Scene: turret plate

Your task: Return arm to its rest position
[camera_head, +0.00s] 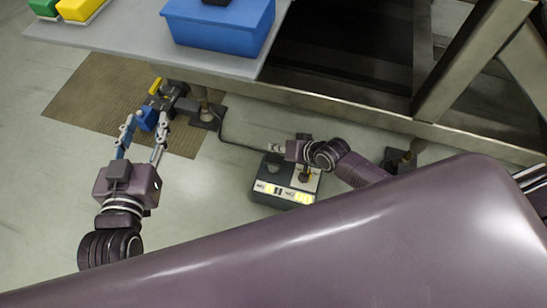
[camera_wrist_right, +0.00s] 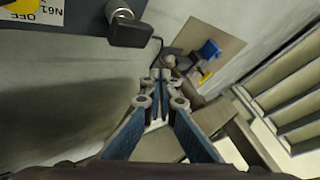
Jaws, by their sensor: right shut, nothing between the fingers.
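My right gripper (camera_head: 275,147) is shut and empty above the back edge of a dark control box (camera_head: 270,195) on the floor. In the right wrist view its fingertips (camera_wrist_right: 160,76) are together. That view also shows the box's panel (camera_wrist_right: 75,20) with a black knob and part of a yellow light. My left gripper (camera_head: 146,120) has its fingers spread, one on each side of a small blue block (camera_head: 147,118) at the front of a dark fixture (camera_head: 172,98). Contact with the block is unclear.
A grey table (camera_head: 125,32) carries a blue bin (camera_head: 222,35) and green and yellow bins at its far left. Its metal frame beam (camera_head: 340,112) and feet stand behind the box. A brown mat (camera_head: 85,105) lies under the fixture. A dark cable runs to the box.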

